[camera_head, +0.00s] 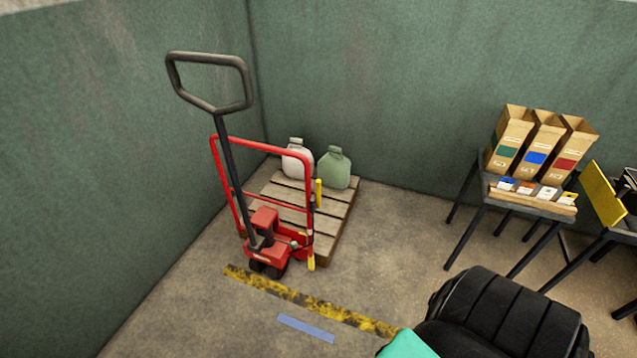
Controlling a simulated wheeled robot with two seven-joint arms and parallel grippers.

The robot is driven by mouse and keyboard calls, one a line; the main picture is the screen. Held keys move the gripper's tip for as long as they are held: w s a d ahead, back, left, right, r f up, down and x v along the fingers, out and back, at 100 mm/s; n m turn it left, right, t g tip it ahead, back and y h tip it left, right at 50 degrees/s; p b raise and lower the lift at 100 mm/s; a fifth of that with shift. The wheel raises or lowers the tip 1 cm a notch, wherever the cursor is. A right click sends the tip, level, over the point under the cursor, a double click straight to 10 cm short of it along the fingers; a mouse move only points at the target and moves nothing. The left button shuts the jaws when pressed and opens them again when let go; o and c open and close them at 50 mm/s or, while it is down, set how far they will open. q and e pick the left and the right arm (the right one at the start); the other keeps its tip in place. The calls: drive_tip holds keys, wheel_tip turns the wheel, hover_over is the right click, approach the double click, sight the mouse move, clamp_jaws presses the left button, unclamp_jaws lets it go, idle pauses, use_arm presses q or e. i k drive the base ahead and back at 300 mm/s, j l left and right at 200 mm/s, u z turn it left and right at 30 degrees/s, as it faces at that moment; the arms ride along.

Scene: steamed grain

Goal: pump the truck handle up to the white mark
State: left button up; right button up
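A red pallet truck (265,222) stands at the left of the head view, in front of a wooden pallet (335,222). Its dark handle (226,150) rises from the red pump body and ends in a grey loop (209,58). The handle stands steep, leaning slightly to the left in the picture. A red tubular frame stands behind the handle. A yellow upright piece (318,193) shows at the frame's right side, and another yellow piece (311,262) lower down. I cannot make out a white mark. Neither gripper is in view.
A yellow-black floor stripe (310,302) and a blue strip (306,328) lie in front. A table with three open boxes (540,148) stands right. A black ribbed shape fills the lower right.

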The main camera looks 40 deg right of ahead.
sight(214, 58)
drive_tip(key=i+j+z, duration=0.45)
drive_tip(key=z, duration=0.15)
drive_tip(key=i+j+z, duration=0.25)
drive_tip(key=j, duration=0.15)
drive_tip(key=i+j+z, duration=0.1)
drive_tip(key=j+z, duration=0.2)
drive_tip(key=i+j+z, duration=0.1)
drive_tip(key=j+z, duration=0.2)
drive_tip(key=j, duration=0.15)
drive_tip(key=j+z, duration=0.3)
drive_tip(key=j, duration=0.15)
drive_tip(key=j+z, duration=0.3)
drive_tip(key=j, duration=0.15)
drive_tip(key=i, duration=0.05)
